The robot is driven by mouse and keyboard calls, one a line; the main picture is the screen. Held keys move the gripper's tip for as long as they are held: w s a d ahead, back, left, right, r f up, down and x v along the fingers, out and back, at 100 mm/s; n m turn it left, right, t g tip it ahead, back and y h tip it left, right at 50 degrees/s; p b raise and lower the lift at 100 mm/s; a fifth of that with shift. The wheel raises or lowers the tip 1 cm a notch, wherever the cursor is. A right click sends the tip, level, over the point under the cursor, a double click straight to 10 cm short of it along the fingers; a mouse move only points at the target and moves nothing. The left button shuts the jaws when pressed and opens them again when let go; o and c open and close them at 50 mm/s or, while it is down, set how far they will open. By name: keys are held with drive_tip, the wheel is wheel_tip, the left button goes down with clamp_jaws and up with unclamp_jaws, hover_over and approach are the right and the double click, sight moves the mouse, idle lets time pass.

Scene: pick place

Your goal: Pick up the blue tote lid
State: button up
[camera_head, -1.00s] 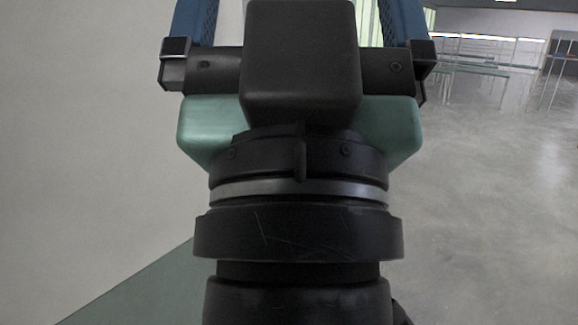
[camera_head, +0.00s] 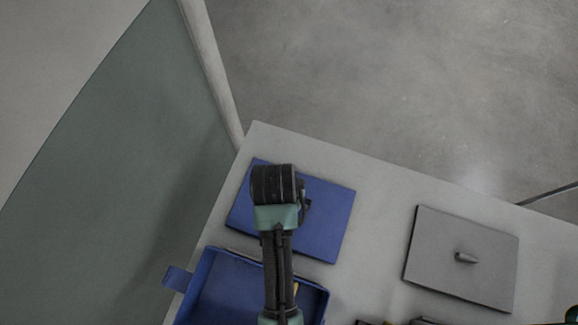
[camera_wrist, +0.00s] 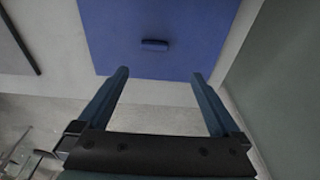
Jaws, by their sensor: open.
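The blue tote lid (camera_head: 328,222) lies flat on the light grey table, near its far left corner, in the head view. My arm and wrist cover its left part there, and my fingers are hidden. In the wrist view the blue lid (camera_wrist: 190,30) fills the top middle, with a small dark blue handle (camera_wrist: 154,45) on it. My gripper (camera_wrist: 158,74) is open and empty. Its two fingers point toward the lid, with the handle seen beyond and between the tips. The gap to the handle is hard to judge.
An open blue tote (camera_head: 207,272) stands in front of the lid, partly under my arm. A grey lid (camera_head: 440,252) with a knob lies to the right. Dark items show at the bottom edge. A greenish panel (camera_head: 120,150) borders the left; bare table lies between the lids.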

drive_tip(key=f, duration=0.8)
drive_tip(key=shift+w+d, duration=0.2)
drive_tip(key=shift+d, duration=0.2)
drive_tip(key=shift+w+d+f, duration=0.2)
drive_tip(key=shift+f, duration=0.45)
drive_tip(key=shift+w+d+f, duration=0.15)
drive_tip(key=shift+w+f, duration=0.1)
drive_tip(key=shift+f, duration=0.75)
drive_tip(key=shift+w+d+f, duration=0.1)
drive_tip(key=shift+w+f, duration=0.1)
drive_tip(key=shift+f, duration=0.75)
drive_tip(key=shift+c, duration=0.2)
drive_tip(key=c, duration=1.5)
drive_tip(key=shift+r, duration=0.15)
